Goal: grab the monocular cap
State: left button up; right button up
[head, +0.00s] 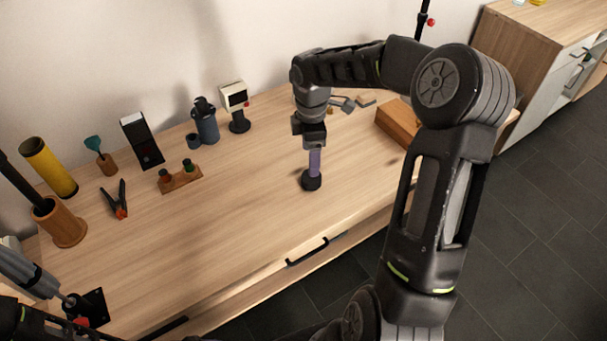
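I cannot identify the monocular cap with certainty. A slim purple cylinder (315,163) stands upright on the table with a wide black round end (311,181) at its bottom, possibly a monocular with its cap. My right gripper (314,146) points down directly over the cylinder and hides its top. Whether its fingers are closed on it is not clear. A small dark blue round piece (193,141) stands beside a dark blue canister (207,125) farther back.
The wooden table (240,215) is clear around the cylinder. Behind are a small wooden rack (181,180), a clamp (118,203), a black and white device (142,142) and a cream device (235,100). A wooden box (397,124) stands right. A wooden cup (61,223) stands left.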

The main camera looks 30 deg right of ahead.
aim_at(309, 184)
jog(key=shift+s+r, duration=0.15)
jog(key=shift+s, duration=0.05)
jog(key=shift+f, duration=1.4)
jog(key=shift+s+f+p, duration=0.1)
jog(key=shift+f+p, duration=0.75)
jog(key=shift+f, duration=1.75)
jog(key=c, duration=1.4)
